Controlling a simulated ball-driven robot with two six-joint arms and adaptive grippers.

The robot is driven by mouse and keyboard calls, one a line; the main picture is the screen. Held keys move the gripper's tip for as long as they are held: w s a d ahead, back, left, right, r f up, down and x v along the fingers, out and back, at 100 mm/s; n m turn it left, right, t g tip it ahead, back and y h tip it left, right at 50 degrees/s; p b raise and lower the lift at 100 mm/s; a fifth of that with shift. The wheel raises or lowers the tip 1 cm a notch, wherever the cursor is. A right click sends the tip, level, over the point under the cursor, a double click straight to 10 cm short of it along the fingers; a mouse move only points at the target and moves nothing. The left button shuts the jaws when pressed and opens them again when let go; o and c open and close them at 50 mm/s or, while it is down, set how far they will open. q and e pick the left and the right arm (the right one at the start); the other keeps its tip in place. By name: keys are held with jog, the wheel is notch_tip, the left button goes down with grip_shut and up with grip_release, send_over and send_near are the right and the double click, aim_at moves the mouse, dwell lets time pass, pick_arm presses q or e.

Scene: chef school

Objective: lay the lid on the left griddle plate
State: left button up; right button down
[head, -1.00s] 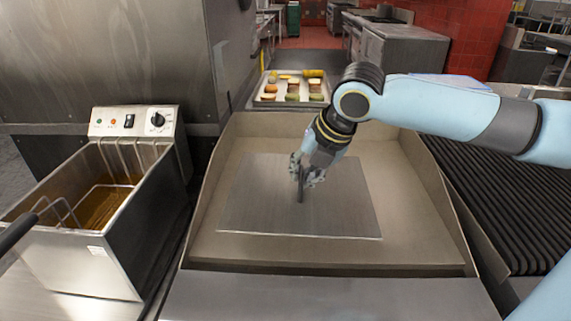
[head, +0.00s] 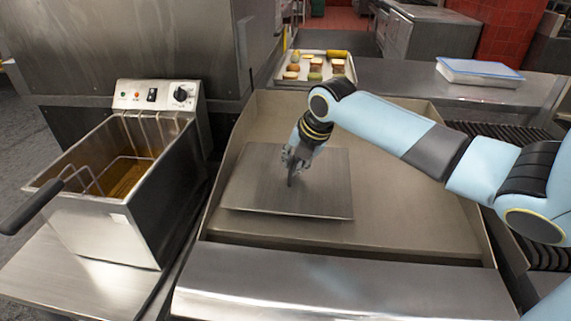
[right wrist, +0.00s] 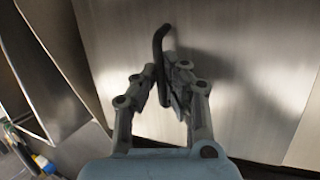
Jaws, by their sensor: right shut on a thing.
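The lid (head: 325,185) is a flat grey metal sheet with a dark upright handle. It is over the left part of the griddle plate (head: 420,190), near the left side wall; I cannot tell whether it touches the plate. My right gripper (head: 290,165) is shut on the lid's handle from above. In the right wrist view the bent dark handle (right wrist: 158,45) stands between the fingers (right wrist: 165,85), with the broad lid (right wrist: 240,60) behind. The plate under the lid is hidden. My left gripper is not in view.
A fryer (head: 130,235) with a basket, its dark handle sticking out left, stands left of the griddle. A tray of food (head: 283,78) is behind it. A blue-topped container (head: 478,70) sits at the back right. The griddle's right part is clear.

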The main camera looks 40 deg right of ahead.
aim_at(283, 169)
jog(key=shift+w+a+f, duration=0.1)
jog(key=shift+w+f, duration=0.3)
jog(key=shift+w, duration=0.2)
jog(key=shift+w+f, duration=0.4)
jog(key=shift+w, duration=0.15)
jog(key=shift+w+f, duration=0.2)
jog(key=shift+w, duration=0.05)
jog(key=shift+s, duration=0.1)
jog(key=shift+f, duration=0.1)
jog(key=c, duration=1.5)
grip_release()
